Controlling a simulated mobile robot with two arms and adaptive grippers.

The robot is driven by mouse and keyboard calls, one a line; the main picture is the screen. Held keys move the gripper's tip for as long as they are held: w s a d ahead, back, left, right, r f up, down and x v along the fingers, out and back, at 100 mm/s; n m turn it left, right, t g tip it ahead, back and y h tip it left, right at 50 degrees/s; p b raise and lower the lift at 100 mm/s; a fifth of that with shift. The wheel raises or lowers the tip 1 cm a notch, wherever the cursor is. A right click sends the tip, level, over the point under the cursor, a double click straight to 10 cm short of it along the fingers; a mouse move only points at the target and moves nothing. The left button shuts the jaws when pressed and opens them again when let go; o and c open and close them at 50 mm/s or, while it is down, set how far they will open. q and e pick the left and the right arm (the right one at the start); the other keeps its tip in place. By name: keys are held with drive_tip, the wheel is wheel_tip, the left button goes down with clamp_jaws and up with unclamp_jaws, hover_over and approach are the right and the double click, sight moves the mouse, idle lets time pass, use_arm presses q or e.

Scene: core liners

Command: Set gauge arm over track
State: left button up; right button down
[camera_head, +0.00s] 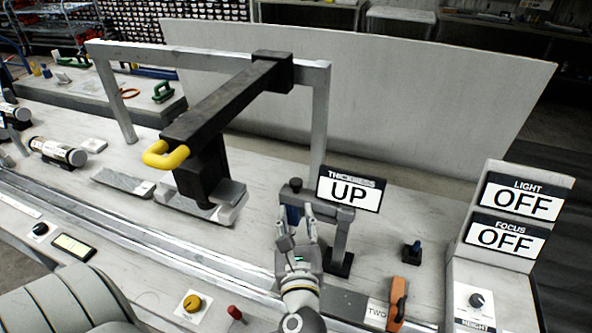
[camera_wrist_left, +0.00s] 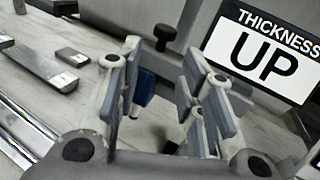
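The gauge arm (camera_head: 318,203) is a dark grey bar on an upright post, beside a sign reading THICKNESS UP (camera_head: 349,190). A blue probe (camera_head: 293,214) hangs from its left end. The track (camera_head: 150,243) is a pale metal rail running diagonally along the bench front. My left gripper (camera_head: 298,232) is in front of the gauge arm, just below the blue probe in the head view. In the left wrist view its fingers (camera_wrist_left: 165,95) are apart, with the blue probe (camera_wrist_left: 145,87) showing between them. Contact cannot be told. My right gripper is not in view.
A black gantry arm with a yellow handle (camera_head: 166,155) reaches over metal blocks (camera_head: 215,205) on the left. A labelled cylinder (camera_head: 58,152) lies farther left. LIGHT OFF and FOCUS OFF signs (camera_head: 507,236) stand right. An orange clamp (camera_head: 397,300) is right of my gripper.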

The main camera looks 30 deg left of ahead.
sight(296, 187)
use_arm(q)
drive_tip(key=shift+m, duration=0.5)
drive_tip(key=p+x, duration=0.1)
drive_tip(key=x, duration=0.2)
drive_tip(key=r+p+x, duration=0.1)
drive_tip(key=x, duration=0.6)
drive_tip(key=shift+d+r+p, duration=0.15)
drive_tip(key=shift+r+p, duration=0.05)
drive_tip(key=shift+p, duration=0.2)
drive_tip(key=shift+w, duration=0.35)
drive_tip(key=shift+a, duration=0.25)
drive_tip(key=shift+c, duration=1)
clamp_jaws()
